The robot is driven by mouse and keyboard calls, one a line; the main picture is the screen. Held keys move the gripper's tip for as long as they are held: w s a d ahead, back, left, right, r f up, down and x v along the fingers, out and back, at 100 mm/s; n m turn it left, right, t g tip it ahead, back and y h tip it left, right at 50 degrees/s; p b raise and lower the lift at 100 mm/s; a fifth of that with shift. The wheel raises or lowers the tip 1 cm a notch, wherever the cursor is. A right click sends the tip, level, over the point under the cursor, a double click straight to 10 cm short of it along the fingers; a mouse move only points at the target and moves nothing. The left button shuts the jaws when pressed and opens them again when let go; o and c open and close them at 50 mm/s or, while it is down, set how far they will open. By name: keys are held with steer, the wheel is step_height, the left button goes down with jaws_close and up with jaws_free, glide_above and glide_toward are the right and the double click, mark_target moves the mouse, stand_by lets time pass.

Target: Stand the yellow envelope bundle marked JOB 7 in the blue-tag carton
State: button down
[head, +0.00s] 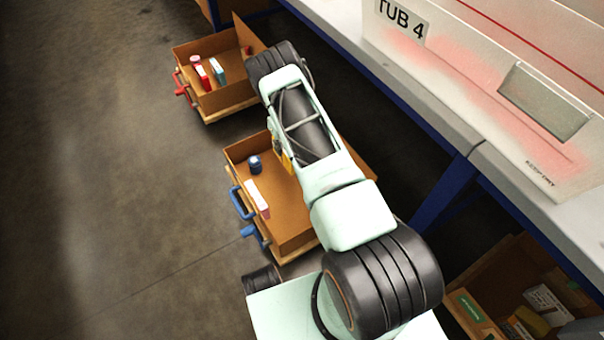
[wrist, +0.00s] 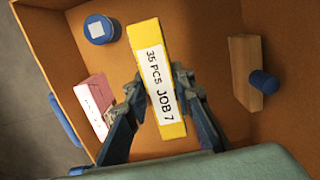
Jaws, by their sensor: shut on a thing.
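The yellow envelope bundle (wrist: 172,128) has a white label reading "35 PCS JOB 7" in the wrist view. My gripper (wrist: 159,82) is shut on it, one dark finger on each side. The bundle is over or inside the blue-tag carton (wrist: 215,45); I cannot tell whether it touches the floor. In the head view the carton (head: 291,208) is a brown open box with a blue handle and blue tag on its left side. My arm hides part of it there, and only a yellow sliver (head: 281,155) of the bundle shows.
A blue round container (wrist: 97,28) and a pink-and-white box (wrist: 93,100) stand along the carton's left. A wooden block (wrist: 244,72) with a blue cylinder is at right. A red-handled carton (head: 215,95) sits farther back. A bench with TUB 4 (head: 470,80) flanks the right.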

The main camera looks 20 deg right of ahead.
steer(key=s+d+f+b, duration=0.1)
steer(key=d+f, duration=0.1)
steer(key=f, duration=0.1)
steer(key=s+d+f+b, duration=0.1)
steer(key=s+d+f, duration=0.1)
steer(key=f, duration=0.2)
steer(key=s+d+f+b, duration=0.1)
steer(key=s+f, duration=0.1)
steer(key=f, duration=0.1)
steer(key=shift+s+d+f, duration=0.25)
steer(key=shift+d, duration=0.15)
steer(key=shift+r, duration=0.1)
steer(key=c, duration=1.7)
jaws_free()
steer(key=shift+f, duration=0.2)
steer(key=shift+o, duration=0.2)
step_height(320, 180, up, 12)
steer(key=s+p, duration=0.1)
steer(key=p, duration=0.3)
steer(key=shift+s+d+r, duration=0.15)
steer(key=shift+s, duration=0.05)
